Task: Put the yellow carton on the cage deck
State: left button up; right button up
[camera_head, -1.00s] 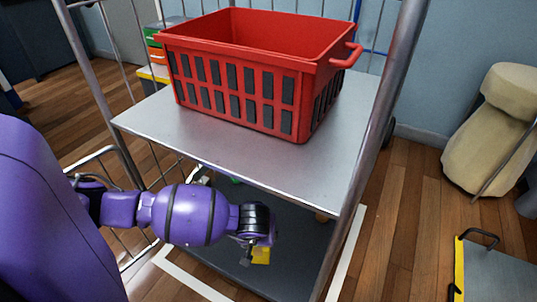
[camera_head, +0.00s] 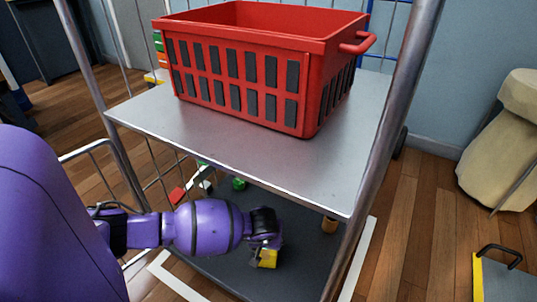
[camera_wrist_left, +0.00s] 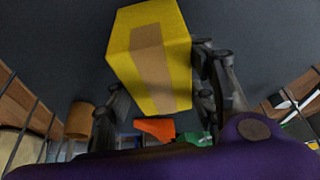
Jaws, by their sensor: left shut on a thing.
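The yellow carton (camera_head: 268,260) shows at the tip of my left gripper (camera_head: 261,250) in the head view, low in the cage below the grey shelf. In the left wrist view the carton (camera_wrist_left: 180,70), with a tan band on its face, sits between the two fingers, which are shut on it. The dark cage deck (camera_head: 300,262) lies beneath and around it. I cannot tell whether the carton touches the deck. My right gripper is not in view.
A red basket (camera_head: 265,70) stands on the grey shelf (camera_head: 190,125) above my left arm. A metal post (camera_head: 385,130) bounds the right side.

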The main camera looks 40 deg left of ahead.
pick_arm(q)
jog(key=o, duration=1.3)
jog(key=shift+f, duration=0.15)
jog(key=shift+o, duration=0.5)
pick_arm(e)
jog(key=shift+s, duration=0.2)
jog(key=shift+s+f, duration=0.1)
pick_arm(q)
jog(key=p+v, duration=0.4)
jog(key=v, duration=0.7)
jog(key=shift+p, duration=0.4)
jog(key=shift+s+d+r, duration=0.15)
jog(key=shift+s+r, duration=0.05)
jog(key=shift+r, duration=0.45)
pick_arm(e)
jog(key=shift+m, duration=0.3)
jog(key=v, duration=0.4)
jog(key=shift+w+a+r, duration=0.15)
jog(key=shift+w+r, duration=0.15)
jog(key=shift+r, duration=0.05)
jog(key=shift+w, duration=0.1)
